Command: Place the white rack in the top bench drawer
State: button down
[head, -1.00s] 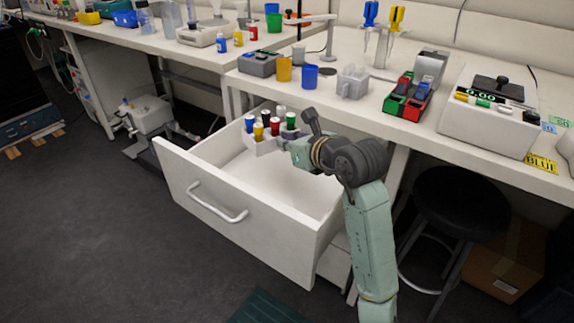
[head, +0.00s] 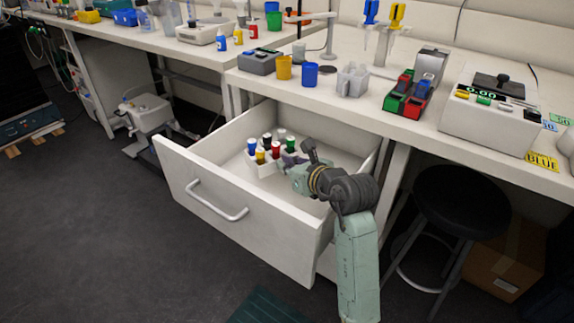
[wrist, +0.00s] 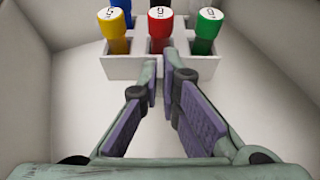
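The head view shows my gripper (head: 288,165) at the rack's right side. Whether the rack's underside touches the drawer floor is unclear.
The drawer floor (head: 315,160) around the rack is clear. The bench (head: 350,110) above carries cups, a grey holder, pipettes and a balance. A black stool (head: 462,203) stands to the right of the drawer.

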jog(key=shift+f+b, duration=0.4)
jog(key=c, duration=1.8)
grip_release()
jog(key=r+v, duration=0.1)
jog(key=v, duration=1.1)
jog(key=shift+r+b, duration=0.2)
jog(key=shift+b, duration=0.25)
